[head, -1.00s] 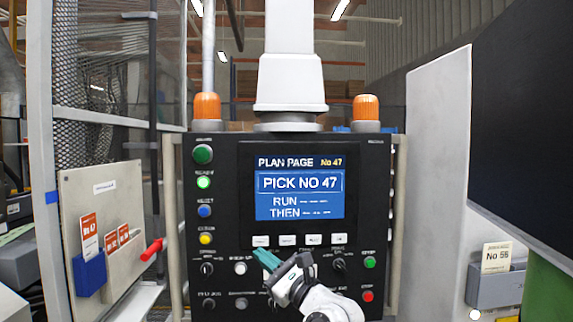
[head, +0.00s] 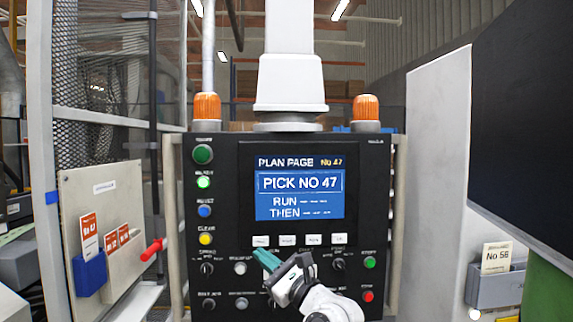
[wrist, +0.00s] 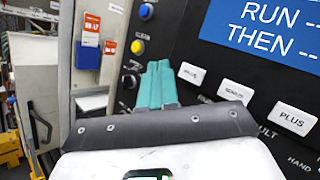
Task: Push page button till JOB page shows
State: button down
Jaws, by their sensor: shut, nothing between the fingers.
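The control panel screen (head: 300,188) reads PLAN PAGE No 47, PICK NO 47, with RUN and THEN lines below. A row of white buttons runs under the screen; the leftmost white button (head: 261,241) also shows in the wrist view (wrist: 190,73). The labels are too blurred for me to tell which is the page button. My gripper (head: 262,253) is shut and empty, its teal fingers just below the leftmost button. In the wrist view the fingers (wrist: 157,85) stand left of that button. Whether they touch the panel, I cannot tell.
Coloured buttons, with a yellow one (head: 206,239), line the panel's left side. Knobs, a green button (head: 369,262) and a red button (head: 367,296) sit lower right. A card board (head: 130,190) stands left, a No 56 card (head: 496,257) right.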

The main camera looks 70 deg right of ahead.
dwell(0.8)
jog(key=w+a+f+n+g+y, duration=0.2)
jog(key=a+f+n+g+y, duration=0.2)
jog(key=a+f+n, duration=0.8)
jog(key=w+a+f+n+g+y, duration=0.2)
jog(key=a+f+n+g+y, duration=0.3)
jog(key=a+f, duration=0.8)
jog(key=s+a+f+n+g, duration=0.4)
jog(key=s+f+n, duration=0.4)
jog(key=s+n, duration=0.1)
jog(key=s+a+f+n+g, duration=0.4)
jog(key=s+f+n+g, duration=0.1)
jog(key=s+f+n, duration=0.3)
jog(key=s+f, duration=0.1)
jog(key=s, duration=0.1)
jog(key=shift+s+a+n+g, duration=0.3)
jog(key=shift+s+a+n, duration=0.1)
jog(key=shift+f, duration=0.1)
